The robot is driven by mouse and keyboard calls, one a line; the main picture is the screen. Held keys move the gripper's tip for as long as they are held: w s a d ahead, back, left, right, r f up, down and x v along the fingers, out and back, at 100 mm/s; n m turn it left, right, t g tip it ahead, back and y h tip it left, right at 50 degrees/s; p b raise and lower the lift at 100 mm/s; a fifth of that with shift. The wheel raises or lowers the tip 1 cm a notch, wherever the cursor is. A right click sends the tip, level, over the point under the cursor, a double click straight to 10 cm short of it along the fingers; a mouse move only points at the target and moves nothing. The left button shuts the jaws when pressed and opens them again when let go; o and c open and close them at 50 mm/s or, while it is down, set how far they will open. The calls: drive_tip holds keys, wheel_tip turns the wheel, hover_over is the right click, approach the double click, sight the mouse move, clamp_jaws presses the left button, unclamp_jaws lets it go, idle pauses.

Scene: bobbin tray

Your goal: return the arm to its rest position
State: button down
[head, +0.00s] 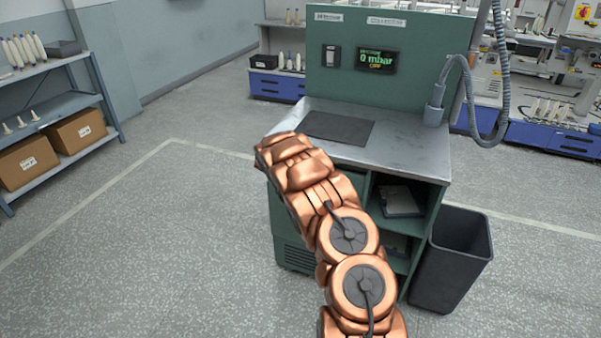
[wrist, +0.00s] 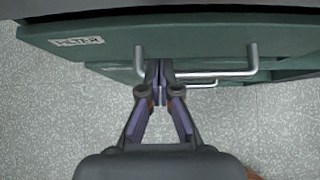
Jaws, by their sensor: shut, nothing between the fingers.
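My copper-coloured arm (head: 330,220) reaches up from the lower right of the head view, its far end in front of the green workstation's left side. My gripper's fingers are hidden there by the arm. In the wrist view my gripper (wrist: 160,68) is shut and empty, its purple-grey fingers together. The fingertips show in front of a silver bar handle (wrist: 215,74) on a green drawer front marked with a label (wrist: 77,41). I cannot tell whether they touch the handle.
The workstation's metal top (head: 405,150) carries a dark mat (head: 338,128). A dark bin (head: 455,258) stands at its right. A grey hose (head: 500,75) hangs above right. Shelves with boxes (head: 78,130) stand at far left. The floor (head: 150,250) left of the arm is clear.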

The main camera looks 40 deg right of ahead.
drive_tip(key=shift+f+p+v, duration=0.2)
drive_tip(key=shift+p+v, duration=0.3)
drive_tip(key=shift+v, duration=2.1)
drive_tip(key=shift+s+a, duration=0.15)
drive_tip(key=s+a+r+m+g, duration=0.1)
drive_tip(key=s+a+r+m, duration=0.35)
drive_tip(key=s+r, duration=0.2)
drive_tip(key=s+a+r+m+g, duration=0.25)
drive_tip(key=s+r+m, duration=0.25)
drive_tip(key=s, duration=0.3)
drive_tip(key=s+a+r+m+g, duration=0.1)
drive_tip(key=s+a+r+m, duration=0.35)
drive_tip(key=s, duration=0.25)
drive_tip(key=s+a+m+g+y, duration=0.1)
drive_tip(key=s+a+m+y, duration=0.3)
drive_tip(key=s+a, duration=0.9)
drive_tip(key=s+a+r+m+g+y, duration=0.1)
drive_tip(key=s+a+m+y, duration=0.3)
drive_tip(key=s+a, duration=0.9)
drive_tip(key=s+m, duration=0.2)
drive_tip(key=s, duration=0.3)
drive_tip(key=shift+a, duration=0.25)
